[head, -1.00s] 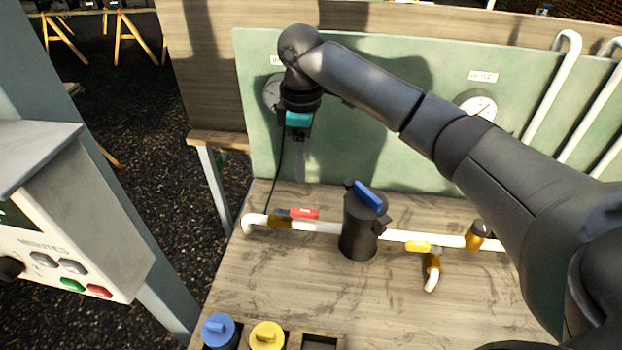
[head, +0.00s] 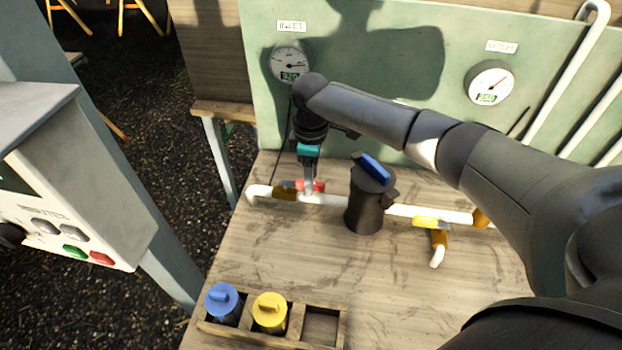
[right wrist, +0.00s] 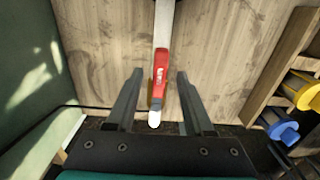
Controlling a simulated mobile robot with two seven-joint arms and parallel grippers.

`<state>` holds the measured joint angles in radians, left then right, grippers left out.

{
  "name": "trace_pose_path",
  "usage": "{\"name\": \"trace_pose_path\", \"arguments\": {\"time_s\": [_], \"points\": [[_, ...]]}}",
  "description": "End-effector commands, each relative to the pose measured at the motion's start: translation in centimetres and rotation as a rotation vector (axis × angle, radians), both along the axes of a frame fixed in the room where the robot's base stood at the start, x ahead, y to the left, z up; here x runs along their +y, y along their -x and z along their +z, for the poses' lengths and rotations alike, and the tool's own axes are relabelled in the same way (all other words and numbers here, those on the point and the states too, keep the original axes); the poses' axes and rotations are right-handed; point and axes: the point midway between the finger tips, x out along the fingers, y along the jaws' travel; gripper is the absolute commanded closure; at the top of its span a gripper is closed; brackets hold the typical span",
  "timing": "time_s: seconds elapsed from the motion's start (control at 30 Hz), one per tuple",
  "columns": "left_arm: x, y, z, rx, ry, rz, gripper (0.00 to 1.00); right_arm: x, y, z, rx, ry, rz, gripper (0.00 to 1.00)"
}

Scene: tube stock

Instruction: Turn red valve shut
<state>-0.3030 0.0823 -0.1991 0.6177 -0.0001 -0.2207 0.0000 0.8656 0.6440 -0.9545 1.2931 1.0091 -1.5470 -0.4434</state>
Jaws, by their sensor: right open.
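The red valve handle (head: 312,186) lies along the white pipe (head: 330,200) at its left part, by a brass-coloured valve body (head: 284,193). In the right wrist view the red handle (right wrist: 160,72) lies in line with the pipe (right wrist: 164,25), between the two fingers. My right gripper (head: 309,186) points down at the handle, and its fingers partly cover it. In the right wrist view my right gripper (right wrist: 156,78) is open, with gaps between the handle and both fingers. My left gripper is not in view.
A black filter housing (head: 366,205) with a blue handle stands to the right on the pipe, then a yellow valve handle (head: 427,222). A wooden rack (head: 270,336) with blue and yellow-capped canisters is in front. Two gauges hang on the green panel (head: 400,55).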

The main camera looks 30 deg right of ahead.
Motion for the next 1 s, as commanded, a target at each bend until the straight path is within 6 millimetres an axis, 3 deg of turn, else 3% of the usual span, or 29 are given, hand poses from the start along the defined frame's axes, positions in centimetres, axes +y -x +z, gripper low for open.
{"name": "trace_pose_path", "arguments": {"time_s": [0.4, 0.87, 1.0], "points": [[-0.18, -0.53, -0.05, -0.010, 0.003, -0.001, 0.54, 0.00, 0.00, -0.85, -0.001, 0.001, 0.001, 0.49], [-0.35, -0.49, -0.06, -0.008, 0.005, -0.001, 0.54, -0.01, 0.00, -0.81, -0.001, 0.001, 0.000, 1.00], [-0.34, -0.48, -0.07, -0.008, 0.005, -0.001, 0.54, -0.02, -0.01, -0.81, -0.001, 0.001, 0.000, 1.00]]}}
